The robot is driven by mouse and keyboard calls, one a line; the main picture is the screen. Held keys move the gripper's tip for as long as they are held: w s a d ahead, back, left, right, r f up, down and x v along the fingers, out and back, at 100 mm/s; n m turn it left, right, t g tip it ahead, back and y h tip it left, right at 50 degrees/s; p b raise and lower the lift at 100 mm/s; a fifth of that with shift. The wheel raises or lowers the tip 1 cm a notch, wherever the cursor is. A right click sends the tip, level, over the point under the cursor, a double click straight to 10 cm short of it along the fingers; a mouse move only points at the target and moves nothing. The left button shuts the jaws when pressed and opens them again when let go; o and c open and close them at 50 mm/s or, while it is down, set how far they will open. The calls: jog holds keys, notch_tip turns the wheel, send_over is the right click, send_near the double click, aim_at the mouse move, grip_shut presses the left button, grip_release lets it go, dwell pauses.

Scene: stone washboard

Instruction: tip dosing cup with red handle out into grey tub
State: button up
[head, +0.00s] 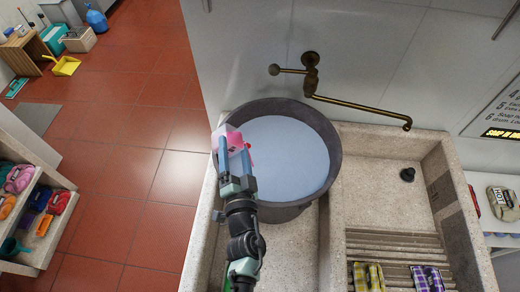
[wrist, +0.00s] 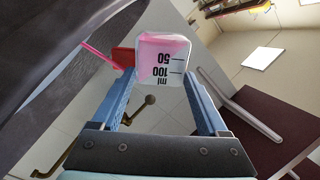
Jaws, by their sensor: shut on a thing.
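The dosing cup (head: 237,142) is a small clear cup with pink contents, at the left part of the grey tub (head: 335,160). My gripper (head: 232,152) is shut on it with blue fingers on both sides. In the wrist view the cup (wrist: 163,62) shows "50" and "100" ml marks upside down. Its red handle (wrist: 124,57) sticks out to the left. A thin pink streak (wrist: 103,57) slants from beside the handle toward the dark tub wall; I cannot tell whether it is pouring liquid. The tub holds pale blue-grey liquid.
Ribbed washboard (head: 390,240) with a yellow checked bundle (head: 368,277) and a purple one (head: 428,279) lies front right. A shelf (head: 45,240) stands at left.

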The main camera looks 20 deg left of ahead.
jog(key=shift+w+d+r+m+p, duration=0.2)
jog(key=shift+d+r+m+p, duration=0.1)
jog(key=shift+m, duration=0.45)
jog(key=shift+w+d+r+m+p, duration=0.2)
jog(key=shift+d+m+p, duration=0.15)
jog(key=shift+m, duration=0.45)
jog(key=shift+w+d+r+m+p, duration=0.2)
jog(key=shift+d+m+p, duration=0.1)
jog(key=shift+m, duration=0.45)
dwell(1.3)
jog(key=shift+w+d+r+m, duration=0.15)
jog(key=shift+w+d+m, duration=0.35)
jog(key=shift+d+m, duration=0.35)
dwell(0.5)
jog(key=shift+w+d+r+m+p, duration=0.1)
jog(key=shift+w+d+m+p, duration=0.15)
jog(key=shift+m+p, duration=0.6)
jog(key=shift+w+d+m+p, duration=0.1)
jog(key=shift+d+m+p, duration=0.25)
jog(key=shift+p, duration=0.95)
jog(key=shift+s+a+f+n+b, duration=0.1)
jog(key=shift+s+a+n+b, duration=0.3)
jog(key=shift+n+b, duration=0.55)
jog(key=shift+s+a+f+n+b, duration=0.15)
jog(key=shift+a+n+b, duration=0.45)
jog(key=shift+b, duration=0.5)
